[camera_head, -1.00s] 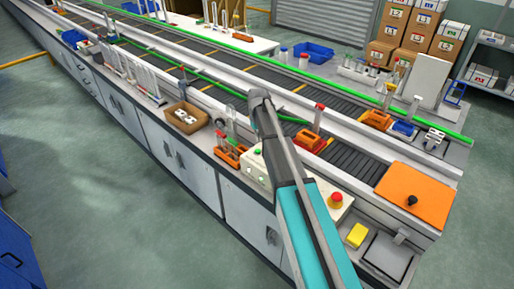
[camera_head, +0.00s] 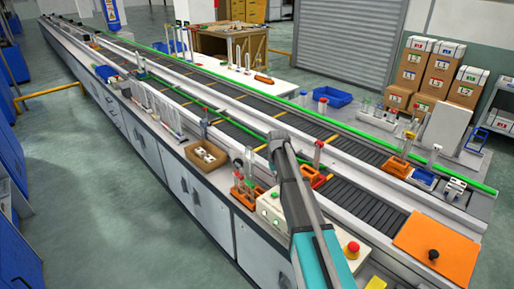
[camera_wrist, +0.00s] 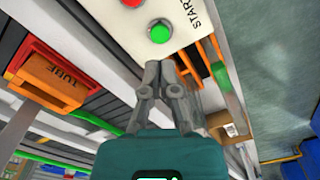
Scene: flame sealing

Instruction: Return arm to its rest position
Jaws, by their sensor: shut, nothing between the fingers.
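In the wrist view my gripper (camera_wrist: 160,65) has its two grey fingers together, with nothing between them. The fingertips point at the lower edge of a pale control panel beside its green START button (camera_wrist: 160,33). The gap to the panel cannot be told. In the head view my arm (camera_head: 312,232) rises from the bottom and bends near the conveyor. The gripper itself is hidden there behind the arm. The control box (camera_head: 270,208) with a red button (camera_head: 352,247) shows on both sides of the arm.
An orange tube rack (camera_head: 246,190) and a cardboard box (camera_head: 206,156) stand on the bench left of the arm. An orange holder (camera_wrist: 55,75) marked TUBE is left of my fingers. The conveyor (camera_head: 365,205) runs behind the arm. Floor (camera_head: 150,215) is open at left.

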